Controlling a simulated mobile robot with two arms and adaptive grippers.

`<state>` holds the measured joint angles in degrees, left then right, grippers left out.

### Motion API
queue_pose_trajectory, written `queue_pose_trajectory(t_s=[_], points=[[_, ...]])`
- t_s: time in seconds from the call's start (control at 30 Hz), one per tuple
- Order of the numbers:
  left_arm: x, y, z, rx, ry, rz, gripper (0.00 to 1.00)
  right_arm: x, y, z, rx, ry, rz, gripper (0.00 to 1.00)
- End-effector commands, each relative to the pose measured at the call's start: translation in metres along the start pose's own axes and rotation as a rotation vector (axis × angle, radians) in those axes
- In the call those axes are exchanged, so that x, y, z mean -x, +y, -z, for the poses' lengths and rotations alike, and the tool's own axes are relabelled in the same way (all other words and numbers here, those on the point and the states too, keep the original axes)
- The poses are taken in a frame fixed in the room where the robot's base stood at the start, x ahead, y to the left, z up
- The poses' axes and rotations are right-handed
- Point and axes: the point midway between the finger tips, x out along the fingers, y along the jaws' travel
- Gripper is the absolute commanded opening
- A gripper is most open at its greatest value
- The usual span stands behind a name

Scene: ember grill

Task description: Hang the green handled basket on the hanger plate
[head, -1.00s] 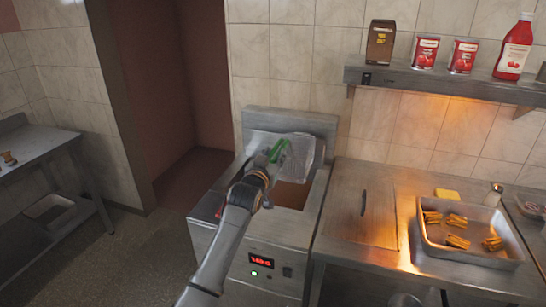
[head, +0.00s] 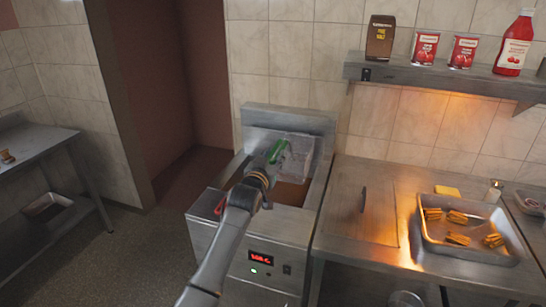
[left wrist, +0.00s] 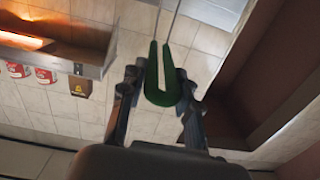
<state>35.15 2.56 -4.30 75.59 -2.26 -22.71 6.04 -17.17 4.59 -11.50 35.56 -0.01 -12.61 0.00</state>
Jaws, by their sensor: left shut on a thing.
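My left gripper (head: 266,166) is over the fryer and shut on the green handle (head: 277,151) of a wire basket (head: 298,150). The basket is at the back of the fryer, close in front of the upright metal hanger plate (head: 290,119). I cannot tell whether it touches the plate. In the left wrist view, the green handle loop (left wrist: 163,88) lies between the fingers of the left gripper (left wrist: 160,88), and its wire rods run upward out of view. My right gripper is not in view.
A red handle (head: 220,205) shows at the fryer's left side. To the right, a counter holds a tray (head: 470,254) of several food pieces. A shelf (head: 440,84) with cans and bottles is on the wall. Open floor (head: 110,250) lies to the left.

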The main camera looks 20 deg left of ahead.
Motion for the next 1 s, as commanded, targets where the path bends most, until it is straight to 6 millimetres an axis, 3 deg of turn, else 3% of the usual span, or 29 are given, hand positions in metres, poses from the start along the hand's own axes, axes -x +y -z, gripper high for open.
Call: queue_pose_trajectory(t_s=[0.13,0.17,0.27,0.67,1.0], points=[[0.0,0.0,-0.004,0.0,0.002,0.0,0.0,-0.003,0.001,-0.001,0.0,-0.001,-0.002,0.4],[0.0,0.0,-0.003,0.0,0.002,0.0,0.38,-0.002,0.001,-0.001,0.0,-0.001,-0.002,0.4],[0.0,0.0,-0.003,0.0,0.001,0.0,0.58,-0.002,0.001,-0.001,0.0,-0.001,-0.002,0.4],[0.003,0.0,-0.006,0.0,-0.006,0.0,0.58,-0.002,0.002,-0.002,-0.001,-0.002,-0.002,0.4],[0.048,0.0,-0.005,0.0,-0.002,0.0,0.58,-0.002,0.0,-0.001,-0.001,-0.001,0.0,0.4]])
